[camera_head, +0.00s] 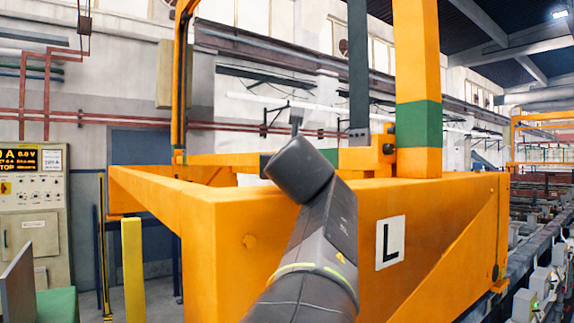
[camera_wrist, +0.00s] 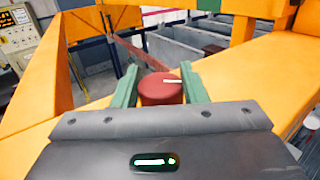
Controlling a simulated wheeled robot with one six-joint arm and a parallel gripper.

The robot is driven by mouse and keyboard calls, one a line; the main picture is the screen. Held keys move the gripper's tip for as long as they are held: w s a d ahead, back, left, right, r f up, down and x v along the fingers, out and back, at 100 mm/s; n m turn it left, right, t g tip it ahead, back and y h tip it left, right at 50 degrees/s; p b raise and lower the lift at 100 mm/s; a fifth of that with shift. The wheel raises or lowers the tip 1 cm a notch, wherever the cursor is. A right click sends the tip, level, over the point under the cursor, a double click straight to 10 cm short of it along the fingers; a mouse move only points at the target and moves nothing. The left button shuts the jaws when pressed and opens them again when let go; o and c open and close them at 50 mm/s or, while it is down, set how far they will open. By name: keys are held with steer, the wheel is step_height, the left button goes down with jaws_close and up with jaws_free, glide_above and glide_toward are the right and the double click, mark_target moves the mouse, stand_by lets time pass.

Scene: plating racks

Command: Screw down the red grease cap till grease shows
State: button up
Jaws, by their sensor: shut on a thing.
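The red grease cap (camera_wrist: 160,90) shows in the wrist view, round, with a pale mark on its top. My gripper (camera_wrist: 160,88) has its two green fingers on either side of the cap and is shut on it. Orange frame beams lie around and behind the cap. In the head view my dark grey arm reaches up and over the orange frame (camera_head: 240,230); the gripper and the cap are hidden there. No grease can be made out in either view.
A control cabinet (camera_head: 35,215) with a lit display stands at the left, near a yellow post (camera_head: 133,270). An orange upright with a green band (camera_head: 418,125) rises from the frame. A white plate marked L (camera_head: 390,242) is on the frame's side. Tanks run along the right.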

steer(key=shift+m+h, duration=0.3)
steer(key=shift+h, duration=0.1)
stand_by(0.3)
steer(key=o, duration=1)
steer(key=s+b, duration=0.3)
steer(key=s, duration=1)
steer(key=shift+s+d, duration=0.1)
steer(key=shift+s, duration=0.3)
